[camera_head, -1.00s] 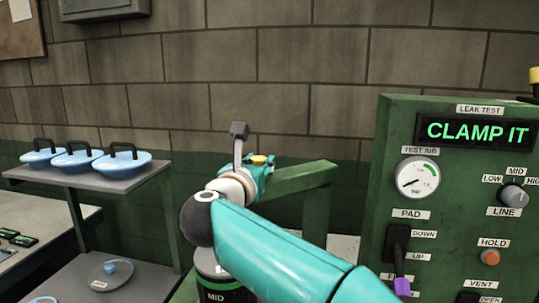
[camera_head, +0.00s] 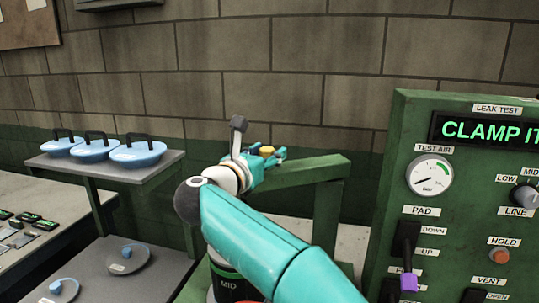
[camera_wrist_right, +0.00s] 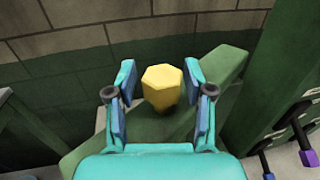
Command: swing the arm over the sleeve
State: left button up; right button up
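The green swing arm (camera_head: 310,170) reaches left from its post, with a yellow knob (camera_head: 267,150) at its left end. The sleeve is the dark cylinder (camera_head: 235,286) marked MID, low in the head view, partly hidden by my right arm. My right gripper (camera_head: 266,158) is at the knob. In the right wrist view the open teal fingers (camera_wrist_right: 159,98) stand on either side of the yellow knob (camera_wrist_right: 162,88), with gaps between pads and knob. The green arm (camera_wrist_right: 215,80) runs behind them. My left gripper is not in view.
A green leak test panel (camera_head: 410,130) stands at the right; its display (camera_head: 490,129) reads CLAMP IT. A purple-tipped pad lever (camera_head: 408,281) sticks out of it. A shelf (camera_head: 165,164) with blue lidded pieces (camera_head: 138,154) is at the left.

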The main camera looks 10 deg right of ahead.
jog(key=shift+s, duration=0.1)
jog(key=v, duration=0.7)
jog(key=shift+s, duration=0.15)
jog(key=shift+a+f, duration=0.1)
